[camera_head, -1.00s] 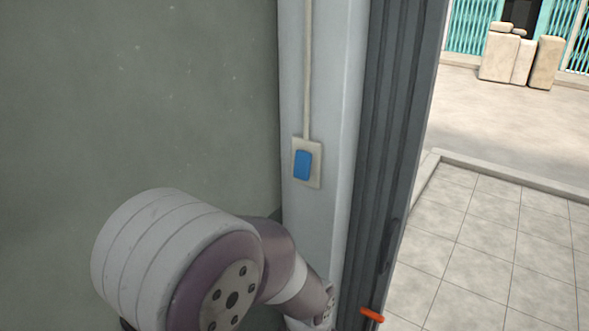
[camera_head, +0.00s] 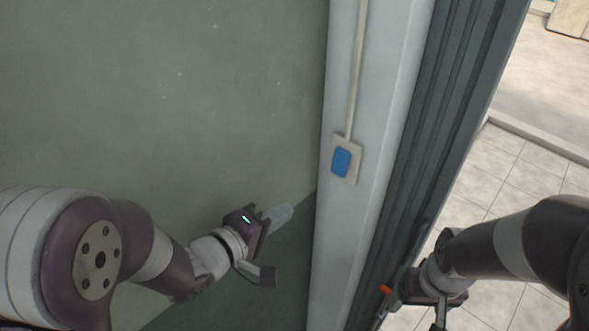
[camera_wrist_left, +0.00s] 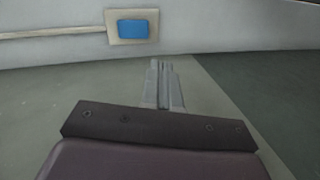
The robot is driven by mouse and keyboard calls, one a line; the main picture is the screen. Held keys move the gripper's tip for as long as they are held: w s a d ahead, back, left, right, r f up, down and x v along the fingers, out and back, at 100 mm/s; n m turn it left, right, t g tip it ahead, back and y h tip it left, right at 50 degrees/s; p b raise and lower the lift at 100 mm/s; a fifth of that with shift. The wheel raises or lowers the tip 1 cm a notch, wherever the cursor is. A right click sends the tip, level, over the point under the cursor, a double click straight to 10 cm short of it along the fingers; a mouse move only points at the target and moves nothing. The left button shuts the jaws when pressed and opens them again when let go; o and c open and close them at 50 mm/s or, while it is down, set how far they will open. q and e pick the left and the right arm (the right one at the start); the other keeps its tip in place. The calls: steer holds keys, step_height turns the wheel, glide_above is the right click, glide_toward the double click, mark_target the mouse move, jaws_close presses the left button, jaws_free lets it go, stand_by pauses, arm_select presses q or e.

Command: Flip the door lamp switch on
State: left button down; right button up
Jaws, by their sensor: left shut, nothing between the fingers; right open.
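The lamp switch is a blue rocker (camera_head: 341,162) on a cream plate (camera_head: 354,165), fixed to the pale door post with a conduit running up from it. It also shows in the left wrist view as a blue rocker (camera_wrist_left: 132,29) beyond the fingers. My left gripper (camera_head: 283,213) is shut and empty, below and left of the switch, apart from it. Its closed fingers also show in the left wrist view (camera_wrist_left: 164,85). My right gripper (camera_head: 436,317) is low at the right, partly cut off by the frame's bottom edge; its fingertips are not clear.
The pale post (camera_head: 390,60) stands between the green-grey wall (camera_head: 200,90) and the dark folded door (camera_head: 455,90). A small orange handle (camera_head: 385,289) is close to my right gripper. Tiled floor (camera_head: 510,170) lies outside at the right.

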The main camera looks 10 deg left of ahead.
arm_select(q)
steer(key=r, duration=0.1)
steer(key=n+p, duration=0.1)
steer(key=p, duration=0.2)
glide_toward(341, 163)
steer(key=w+d+f, duration=0.4)
steer(key=w+f, duration=0.1)
steer(key=shift+s+f+h, duration=0.15)
steer(key=shift+h, duration=0.15)
steer(key=shift+a, duration=0.1)
